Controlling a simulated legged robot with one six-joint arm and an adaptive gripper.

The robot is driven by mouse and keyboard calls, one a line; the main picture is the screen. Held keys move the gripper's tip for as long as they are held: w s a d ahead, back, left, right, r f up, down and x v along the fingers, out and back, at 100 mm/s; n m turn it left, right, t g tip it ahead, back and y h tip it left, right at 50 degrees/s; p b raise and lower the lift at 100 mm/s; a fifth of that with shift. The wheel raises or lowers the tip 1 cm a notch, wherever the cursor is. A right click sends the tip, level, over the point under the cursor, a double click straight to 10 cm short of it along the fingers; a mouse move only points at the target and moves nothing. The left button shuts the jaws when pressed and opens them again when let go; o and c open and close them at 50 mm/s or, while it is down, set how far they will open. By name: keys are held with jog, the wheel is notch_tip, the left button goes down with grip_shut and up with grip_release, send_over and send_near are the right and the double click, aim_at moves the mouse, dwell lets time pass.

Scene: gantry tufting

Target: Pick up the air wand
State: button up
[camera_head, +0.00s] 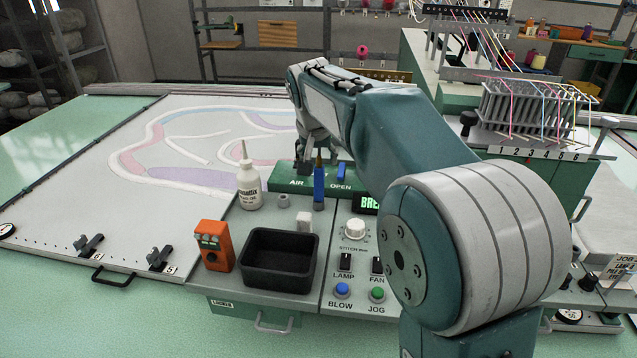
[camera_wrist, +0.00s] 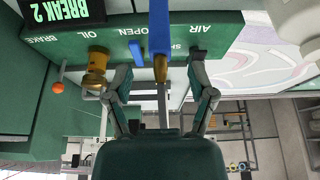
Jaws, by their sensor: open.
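The air wand appears to be the upright blue handle with a brass-coloured end (camera_head: 319,187), standing on the panel in front of the green AIR/OPEN box. In the wrist view its blue body (camera_wrist: 159,28) comes in from the top edge, with the brass part and a thin grey tube below it. My gripper (camera_head: 316,150) is behind the wand in the head view, partly hidden by my arm. In the wrist view my gripper (camera_wrist: 160,72) is open, its fingers on either side of the brass end with gaps on both sides. Nothing is held.
A blue lever (camera_head: 341,172) and a brass fitting (camera_wrist: 97,68) are close by on the green box (camera_head: 285,183). A white bottle (camera_head: 249,186), orange device (camera_head: 214,246), black tray (camera_head: 279,285) and control knob (camera_head: 355,229) surround the wand's base. The patterned cloth bed (camera_head: 100,215) lies left.

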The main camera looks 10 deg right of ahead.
aim_at(318, 163)
jog(key=x, duration=0.3)
jog(key=shift+w+f, duration=0.15)
jog(key=shift+f, duration=0.1)
jog(key=shift+c, duration=0.3)
grip_shut()
